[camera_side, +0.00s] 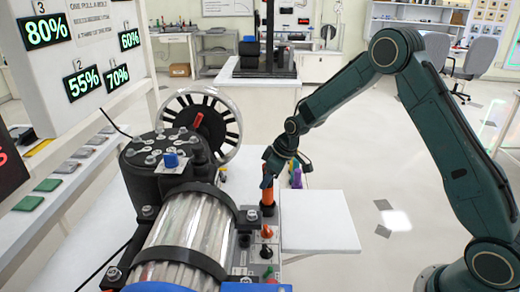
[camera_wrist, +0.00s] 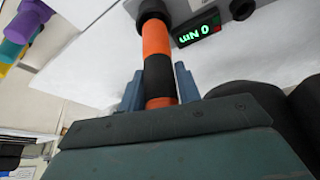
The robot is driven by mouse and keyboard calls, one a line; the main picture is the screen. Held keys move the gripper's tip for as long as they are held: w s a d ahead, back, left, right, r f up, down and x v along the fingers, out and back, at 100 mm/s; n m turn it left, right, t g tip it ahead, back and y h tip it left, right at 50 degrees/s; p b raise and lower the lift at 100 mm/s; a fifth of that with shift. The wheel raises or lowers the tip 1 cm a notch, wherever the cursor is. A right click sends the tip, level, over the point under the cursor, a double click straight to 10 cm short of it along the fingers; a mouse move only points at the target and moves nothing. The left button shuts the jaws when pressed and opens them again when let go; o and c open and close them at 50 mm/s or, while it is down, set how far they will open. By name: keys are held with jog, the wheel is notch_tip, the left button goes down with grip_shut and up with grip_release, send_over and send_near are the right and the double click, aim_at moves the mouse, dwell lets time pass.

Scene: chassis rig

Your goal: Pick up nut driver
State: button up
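The nut driver (camera_wrist: 157,38), with an orange and black banded handle, runs up from between my gripper's fingers in the wrist view. Its far end is black and flared. In the side view its orange part (camera_side: 267,197) stands upright on the bench beside the ribbed cylinder. My gripper (camera_wrist: 159,88) has its two blue-grey fingers close along both sides of the handle. I cannot tell whether they press on it or leave a thin gap. In the side view my gripper (camera_side: 268,181) is around the handle's upper part, pointing down.
Purple and green handles (camera_wrist: 24,25) stand nearby. The silver cylinder (camera_side: 180,232) and black bolted flange (camera_side: 165,160) lie left of my gripper. A bare white board (camera_side: 318,222) is to the right.

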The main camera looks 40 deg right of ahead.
grip_shut()
jog(key=shift+r, duration=0.2)
jog(key=shift+w+r, duration=0.1)
jog(key=shift+r, duration=0.1)
notch_tip(320, 180, up, 19)
jog(key=shift+r, duration=0.15)
dwell(0.7)
